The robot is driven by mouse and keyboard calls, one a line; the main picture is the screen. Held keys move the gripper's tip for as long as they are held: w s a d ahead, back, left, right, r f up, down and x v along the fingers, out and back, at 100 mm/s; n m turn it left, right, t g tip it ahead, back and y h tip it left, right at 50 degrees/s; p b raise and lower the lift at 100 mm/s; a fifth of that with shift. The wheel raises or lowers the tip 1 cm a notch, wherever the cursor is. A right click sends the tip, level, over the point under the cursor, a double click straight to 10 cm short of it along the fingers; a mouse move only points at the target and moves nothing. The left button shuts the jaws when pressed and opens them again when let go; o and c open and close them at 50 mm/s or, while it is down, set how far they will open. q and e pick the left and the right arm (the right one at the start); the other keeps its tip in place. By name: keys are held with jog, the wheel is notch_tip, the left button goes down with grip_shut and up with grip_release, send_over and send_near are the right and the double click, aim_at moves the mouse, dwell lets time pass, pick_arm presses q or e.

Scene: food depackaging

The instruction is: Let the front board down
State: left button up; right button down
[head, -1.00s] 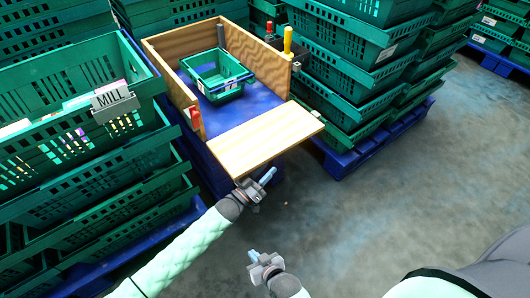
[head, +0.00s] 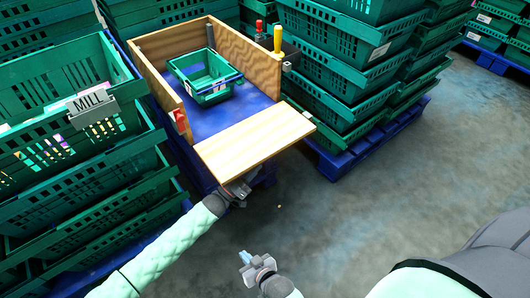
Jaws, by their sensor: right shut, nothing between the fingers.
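The front board (head: 258,138) is pale wood. It lies lowered and nearly flat, sticking out toward me from the open front of the wooden box (head: 185,42). My right gripper (head: 246,258) is shut and empty, low over the floor and apart from the board.
A small green crate (head: 216,88) stands on the blue floor of the box (head: 215,120). Stacked green crates stand left, one with a MILL label (head: 90,102). More stacks stand on a blue pallet (head: 345,157) at right. The grey floor (head: 400,180) is clear at right.

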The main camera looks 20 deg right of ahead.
aim_at(265, 153)
pick_arm(q)
jog(key=shift+x, duration=3.4)
grip_shut()
